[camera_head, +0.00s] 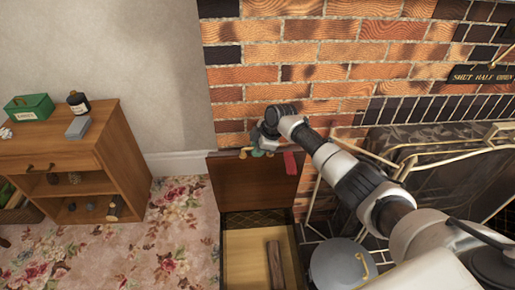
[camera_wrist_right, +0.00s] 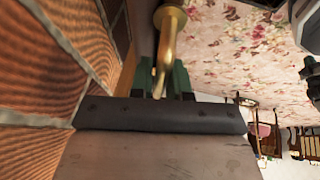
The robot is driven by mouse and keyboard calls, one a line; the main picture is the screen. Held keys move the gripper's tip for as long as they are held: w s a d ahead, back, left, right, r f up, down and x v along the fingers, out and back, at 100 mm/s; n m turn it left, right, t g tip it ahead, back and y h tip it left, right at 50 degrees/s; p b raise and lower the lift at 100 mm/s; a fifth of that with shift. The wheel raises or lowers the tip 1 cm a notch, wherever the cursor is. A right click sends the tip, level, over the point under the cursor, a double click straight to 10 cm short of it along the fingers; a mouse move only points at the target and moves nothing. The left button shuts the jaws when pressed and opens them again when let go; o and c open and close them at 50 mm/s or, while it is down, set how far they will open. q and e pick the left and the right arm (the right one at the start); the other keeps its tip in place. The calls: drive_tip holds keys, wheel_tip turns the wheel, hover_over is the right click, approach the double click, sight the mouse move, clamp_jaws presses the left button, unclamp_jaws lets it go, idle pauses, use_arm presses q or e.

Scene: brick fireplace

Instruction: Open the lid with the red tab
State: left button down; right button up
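The wooden lid (camera_head: 240,178) stands raised on edge against the brick wall at the back of a box. The red tab (camera_head: 290,163) hangs at the right part of the lid's upper edge. The box (camera_head: 228,268) below is open and shows a pale interior with a dark log (camera_head: 274,265) in it. My right gripper (camera_head: 257,151) is at the lid's upper edge, left of the red tab. In the wrist view its green fingers (camera_wrist_right: 165,80) point ahead with a brass piece (camera_wrist_right: 166,45) between or in front of them; whether they grip it is unclear. My left gripper is out of view.
A grey round-lidded pot (camera_head: 340,268) with a brass handle stands right of the box. A black fire screen (camera_head: 440,165) with brass rails is farther right. A wooden cabinet (camera_head: 75,165) holding a green box (camera_head: 29,107) stands left. Floral carpet (camera_head: 165,235) lies clear between.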

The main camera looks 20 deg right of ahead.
drive_tip(key=o, duration=0.3)
drive_tip(key=shift+o, duration=0.2)
